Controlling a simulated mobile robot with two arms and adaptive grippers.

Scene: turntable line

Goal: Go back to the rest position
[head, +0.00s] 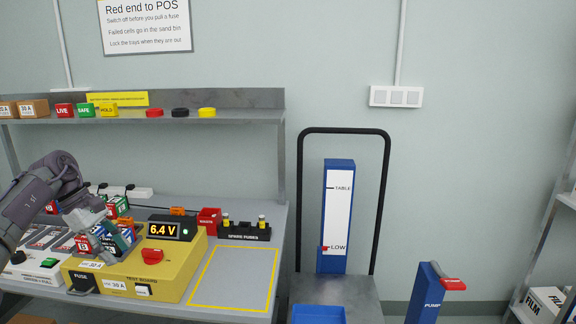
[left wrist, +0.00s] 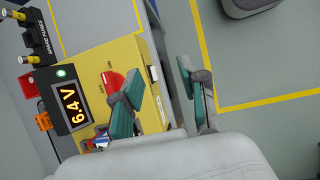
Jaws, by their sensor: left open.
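My left arm comes in from the left in the head view. Its gripper (head: 108,243) is over the left part of the yellow test board (head: 185,271), in front of several coloured cells. In the left wrist view the two teal-padded fingers (left wrist: 158,82) stand apart with nothing between them. The board and its 6.4 V display (head: 170,230) lie below the gripper; the display also shows in the left wrist view (left wrist: 71,110). Whether the fingers touch the board or cells cannot be told. My right gripper is not in view.
A spare fuses holder (head: 245,231) and a red bin (head: 209,221) stand behind the board. A shelf (head: 230,99) runs above the bench. The yellow-outlined bench area (head: 236,279) is empty. A black-handled lift cart (head: 335,292) and a blue pump post (head: 428,292) stand right.

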